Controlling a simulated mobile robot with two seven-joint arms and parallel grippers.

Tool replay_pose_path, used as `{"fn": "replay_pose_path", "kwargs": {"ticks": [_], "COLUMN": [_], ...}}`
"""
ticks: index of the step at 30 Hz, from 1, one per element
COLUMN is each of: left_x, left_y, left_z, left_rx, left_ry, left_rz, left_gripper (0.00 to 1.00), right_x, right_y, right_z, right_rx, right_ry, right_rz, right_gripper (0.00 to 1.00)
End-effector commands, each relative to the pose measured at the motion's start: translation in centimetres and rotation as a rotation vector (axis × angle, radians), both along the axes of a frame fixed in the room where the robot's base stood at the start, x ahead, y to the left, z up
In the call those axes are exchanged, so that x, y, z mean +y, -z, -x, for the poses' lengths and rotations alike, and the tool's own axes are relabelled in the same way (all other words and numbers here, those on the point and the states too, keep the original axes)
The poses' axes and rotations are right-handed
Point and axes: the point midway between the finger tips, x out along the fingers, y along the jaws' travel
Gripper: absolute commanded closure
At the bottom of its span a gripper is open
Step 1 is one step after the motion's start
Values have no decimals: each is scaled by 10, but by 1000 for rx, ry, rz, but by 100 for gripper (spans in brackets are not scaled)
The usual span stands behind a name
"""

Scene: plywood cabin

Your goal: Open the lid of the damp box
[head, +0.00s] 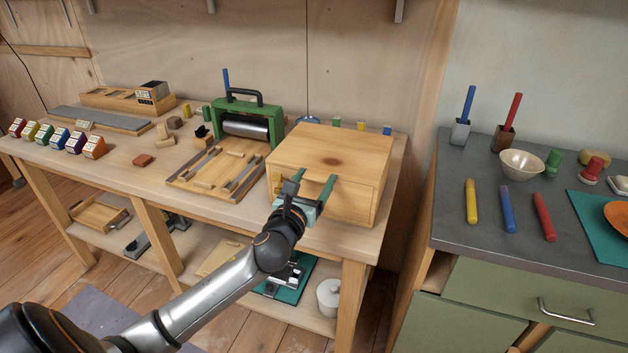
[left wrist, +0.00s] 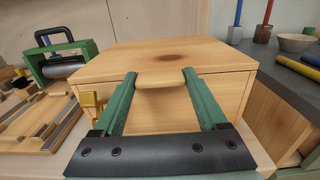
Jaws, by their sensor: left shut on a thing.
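The damp box (head: 355,195) is a pale wooden box at the right end of the workbench. Its lid (head: 345,145) lies flat and closed, with a dark round stain on top. A small wooden tab (left wrist: 162,79) sticks out from the lid's front edge. My left gripper (head: 311,184) is at the front of the box, its two green fingers shut on the tab from both sides. The left wrist view shows the fingers (left wrist: 160,80) against the tab's ends. A brass fitting (left wrist: 93,103) sits on the box front, left of the fingers. My right gripper is not in view.
A green press with a roller (head: 245,125) and a wooden tray (head: 190,183) stand left of the box. Small coloured blocks (head: 361,126) stand behind it. A grey-topped cabinet (head: 450,220) with sticks and a bowl (head: 521,166) is to the right, across a gap.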

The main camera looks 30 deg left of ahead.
Motion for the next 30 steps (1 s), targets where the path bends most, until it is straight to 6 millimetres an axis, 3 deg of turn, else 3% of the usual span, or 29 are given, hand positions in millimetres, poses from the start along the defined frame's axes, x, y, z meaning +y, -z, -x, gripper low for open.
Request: {"fn": "replay_pose_path", "kwargs": {"ticks": [2, 16, 30], "left_x": [0, 0, 0], "left_y": [0, 0, -7], "left_z": [0, 0, -5], "left_rx": [0, 0, -1], "left_ry": [0, 1, 1], "left_rz": [0, 0, 0], "left_gripper": [48, 100, 100], "right_x": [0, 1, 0], "right_y": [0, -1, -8], "right_z": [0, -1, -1], "right_rx": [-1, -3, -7], "right_ry": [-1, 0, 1], "right_rz": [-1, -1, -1], "right_gripper": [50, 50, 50]}}
